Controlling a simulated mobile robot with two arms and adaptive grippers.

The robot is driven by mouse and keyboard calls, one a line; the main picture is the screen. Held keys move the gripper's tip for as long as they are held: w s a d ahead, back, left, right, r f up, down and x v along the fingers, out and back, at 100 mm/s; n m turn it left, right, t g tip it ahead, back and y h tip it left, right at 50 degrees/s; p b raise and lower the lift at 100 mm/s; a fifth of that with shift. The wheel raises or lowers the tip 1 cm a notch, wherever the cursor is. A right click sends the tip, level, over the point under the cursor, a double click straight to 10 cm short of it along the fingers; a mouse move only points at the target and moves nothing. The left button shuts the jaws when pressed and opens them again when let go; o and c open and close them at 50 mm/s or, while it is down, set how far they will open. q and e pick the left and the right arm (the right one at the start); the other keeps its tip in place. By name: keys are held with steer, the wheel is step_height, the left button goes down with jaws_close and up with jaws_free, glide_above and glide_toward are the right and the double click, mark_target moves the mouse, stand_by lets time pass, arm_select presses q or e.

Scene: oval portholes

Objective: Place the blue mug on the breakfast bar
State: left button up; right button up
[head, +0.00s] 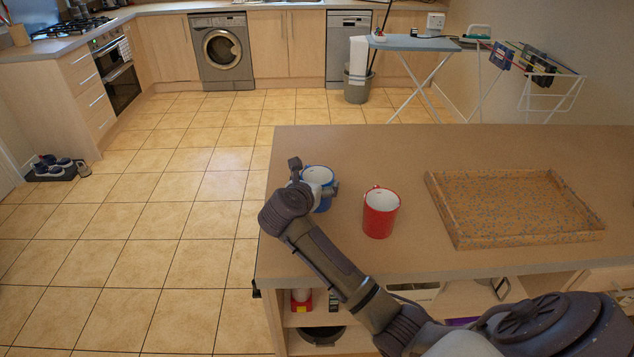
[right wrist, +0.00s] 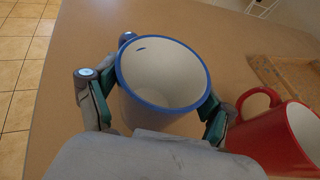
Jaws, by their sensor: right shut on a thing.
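The blue mug (head: 319,174) is near the left edge of the breakfast bar (head: 400,150), upright or nearly so. My right gripper (head: 312,183) is shut on it. In the right wrist view, the mug (right wrist: 165,72) shows its blue rim and pale, empty inside, with one finger of my right gripper (right wrist: 158,112) on each side of its body. The mug is over the bar top; I cannot tell whether its base touches the surface. My left gripper is not in view.
A red mug (head: 380,212) stands on the bar just right of the blue mug; it is close by in the right wrist view (right wrist: 275,142). A speckled tray (head: 515,205) lies farther right. The bar top behind the mugs is clear.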

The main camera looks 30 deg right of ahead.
steer(key=o, duration=1.3)
steer(key=shift+f, duration=0.1)
steer(key=shift+c, duration=0.2)
steer(key=b+v, duration=0.2)
steer(key=v, duration=1)
